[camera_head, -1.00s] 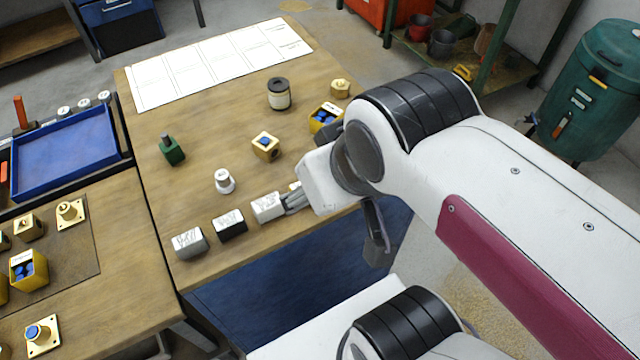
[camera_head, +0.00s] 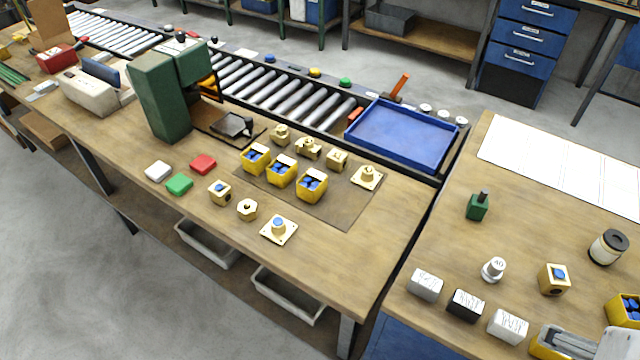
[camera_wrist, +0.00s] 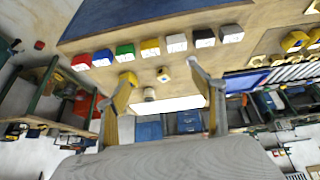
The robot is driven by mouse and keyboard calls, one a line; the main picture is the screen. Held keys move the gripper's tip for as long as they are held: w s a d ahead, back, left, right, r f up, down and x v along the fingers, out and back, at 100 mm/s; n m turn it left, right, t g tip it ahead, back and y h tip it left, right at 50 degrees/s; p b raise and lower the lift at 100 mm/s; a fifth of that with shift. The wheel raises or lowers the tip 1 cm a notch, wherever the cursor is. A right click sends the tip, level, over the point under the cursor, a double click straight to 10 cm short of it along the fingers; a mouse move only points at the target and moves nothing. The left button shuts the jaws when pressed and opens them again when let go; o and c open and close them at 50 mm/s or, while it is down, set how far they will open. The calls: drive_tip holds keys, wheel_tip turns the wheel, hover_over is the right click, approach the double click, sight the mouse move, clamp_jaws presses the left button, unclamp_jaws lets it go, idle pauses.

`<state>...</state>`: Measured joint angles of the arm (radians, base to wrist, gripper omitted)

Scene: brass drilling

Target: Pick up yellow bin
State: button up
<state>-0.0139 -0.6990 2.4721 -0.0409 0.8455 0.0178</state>
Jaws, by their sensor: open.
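Three yellow bins with blue pieces stand on a dark mat: a left one (camera_head: 256,158), a middle one (camera_head: 282,174) and a right one (camera_head: 312,186). Another yellow bin (camera_head: 624,311) with blue pieces is cut off at the right edge of the head view. My gripper (camera_head: 570,343) shows only partly at the bottom right of the head view, just left of and in front of this bin. In the wrist view my gripper (camera_wrist: 160,72) is open, with nothing between its fingers. A yellow thing, apparently the bin (camera_wrist: 123,92), is partly hidden behind the left finger.
White and black blocks (camera_head: 466,305) line the right table's front edge. A brass cube (camera_head: 554,279), jar (camera_head: 608,247), white fitting (camera_head: 494,269) and green bottle (camera_head: 478,205) stand behind. A blue tray (camera_head: 402,135) lies by the roller conveyor (camera_head: 290,95). A gap separates the tables.

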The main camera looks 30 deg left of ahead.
drive_tip(key=w+a+r+n+t, duration=0.1)
drive_tip(key=w+a+r+t, duration=0.1)
drive_tip(key=w, duration=0.9)
drive_tip(key=w+a+r+n+t, duration=0.1)
drive_tip(key=w+r+n, duration=0.15)
drive_tip(key=w, duration=0.75)
drive_tip(key=w+a+f+n+t+y, duration=0.25)
drive_tip(key=w+a+n+y, duration=0.25)
drive_tip(key=w+a, duration=1.1)
drive_tip(key=w+a+f+n+g+y, duration=0.25)
drive_tip(key=a+f, duration=0.35)
drive_tip(key=a, duration=0.5)
drive_tip(key=n+g+y, duration=0.6)
drive_tip(key=n+g, duration=0.1)
drive_tip(key=g, duration=0.2)
approach(320, 187)
drive_tip(key=x, duration=0.5)
drive_tip(key=shift+w+f, duration=0.1)
drive_tip(key=shift+f, duration=0.05)
